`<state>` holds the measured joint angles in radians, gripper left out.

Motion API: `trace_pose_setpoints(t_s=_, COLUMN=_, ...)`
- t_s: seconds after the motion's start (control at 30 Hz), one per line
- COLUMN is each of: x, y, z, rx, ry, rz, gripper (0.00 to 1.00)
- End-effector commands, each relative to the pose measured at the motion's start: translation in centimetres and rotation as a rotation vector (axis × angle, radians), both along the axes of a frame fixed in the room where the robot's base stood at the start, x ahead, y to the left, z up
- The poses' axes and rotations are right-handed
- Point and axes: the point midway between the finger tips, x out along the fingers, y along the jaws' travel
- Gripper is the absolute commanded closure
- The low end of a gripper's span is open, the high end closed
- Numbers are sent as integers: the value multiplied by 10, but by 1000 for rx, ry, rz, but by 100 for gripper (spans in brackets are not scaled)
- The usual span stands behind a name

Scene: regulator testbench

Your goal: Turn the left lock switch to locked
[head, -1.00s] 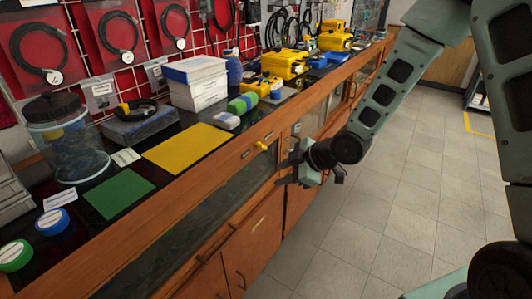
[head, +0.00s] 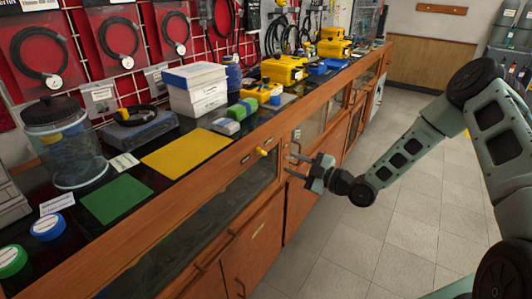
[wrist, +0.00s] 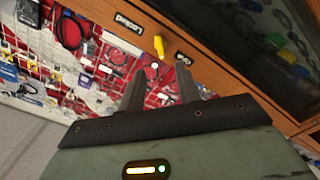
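A small yellow lock switch (head: 261,152) sticks out from the wooden front rail of the cabinet, just below the counter edge.
The wooden cabinet (head: 255,235) has glass panels and handles along its front. The counter holds a yellow mat (head: 185,150), a green mat (head: 117,198), a glass jar (head: 65,150) and white boxes (head: 197,90). The floor (head: 345,240) in front is clear.

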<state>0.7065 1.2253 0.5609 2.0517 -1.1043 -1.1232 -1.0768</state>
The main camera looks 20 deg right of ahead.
Motion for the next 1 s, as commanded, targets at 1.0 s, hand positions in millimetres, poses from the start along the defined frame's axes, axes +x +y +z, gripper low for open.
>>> trace_pose_setpoints(t_s=1.0, x=82, y=69, z=0, rx=0, ry=2, rz=0, gripper=75)
